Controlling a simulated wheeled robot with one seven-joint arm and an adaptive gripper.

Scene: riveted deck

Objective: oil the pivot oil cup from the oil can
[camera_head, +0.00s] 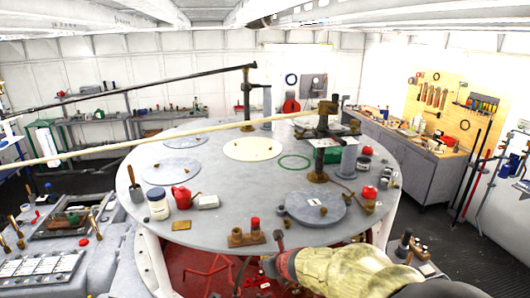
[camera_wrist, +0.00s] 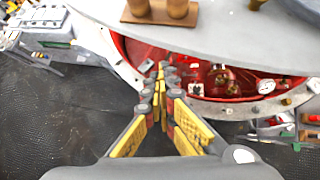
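A red oil can (camera_head: 183,197) with a thin spout stands on the left front part of the round grey table, in the head view. It is not seen in the wrist view. Several brass fittings stand on the table, and I cannot tell which is the pivot oil cup. One brass fitting with two posts (camera_head: 246,238) is at the front edge; it also shows in the wrist view (camera_wrist: 158,17). My gripper (camera_wrist: 167,68) is empty and its fingertips look closed together. It hangs out from the table's front rim, over red machinery and dark floor, apart from the oil can.
A cluttered bench (camera_head: 75,222) stands left.

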